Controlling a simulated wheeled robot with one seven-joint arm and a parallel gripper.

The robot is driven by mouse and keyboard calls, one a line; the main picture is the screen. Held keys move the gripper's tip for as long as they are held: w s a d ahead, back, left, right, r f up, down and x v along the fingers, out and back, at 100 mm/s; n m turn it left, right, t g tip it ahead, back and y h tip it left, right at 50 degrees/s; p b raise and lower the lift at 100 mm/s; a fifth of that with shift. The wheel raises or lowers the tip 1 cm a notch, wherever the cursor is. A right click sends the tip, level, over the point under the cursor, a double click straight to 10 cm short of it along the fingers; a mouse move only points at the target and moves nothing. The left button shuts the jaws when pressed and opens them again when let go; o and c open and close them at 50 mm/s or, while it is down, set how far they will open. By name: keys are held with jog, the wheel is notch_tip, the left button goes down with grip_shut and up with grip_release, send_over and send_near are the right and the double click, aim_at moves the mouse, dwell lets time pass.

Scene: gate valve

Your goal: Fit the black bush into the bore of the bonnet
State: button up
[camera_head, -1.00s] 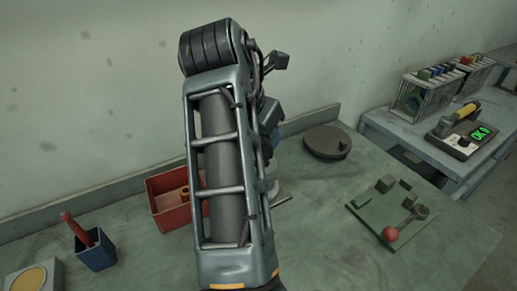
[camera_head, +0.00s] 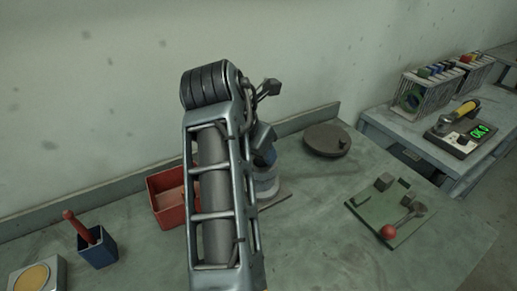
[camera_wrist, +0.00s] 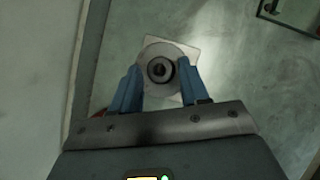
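The bonnet (camera_head: 265,188) is a pale grey round body on a flat plate, partly hidden by my arm in the head view. In the wrist view the bonnet (camera_wrist: 149,53) is a light grey disc seen from above. The black bush (camera_wrist: 160,70) shows as a dark ring with a darker hole, near the middle of the disc. I cannot tell how deep it sits. My gripper (camera_wrist: 159,74) has its two blue fingers on either side of the bush, with a visible gap to it. In the head view my gripper (camera_head: 263,152) is just above the bonnet.
A red bin (camera_head: 165,209) stands left of the bonnet, and a blue cup (camera_head: 97,252) with a red-handled tool is further left. A dark round disc (camera_head: 322,140) lies behind right. A green board (camera_head: 367,212) with a red-knobbed lever is at right. The bench between is clear.

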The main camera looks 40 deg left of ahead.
jog(key=shift+o, duration=0.9)
jog(key=shift+r, duration=0.2)
jog(key=v, duration=1.1)
jog(key=shift+s+r, duration=0.25)
jog(key=shift+r, duration=0.1)
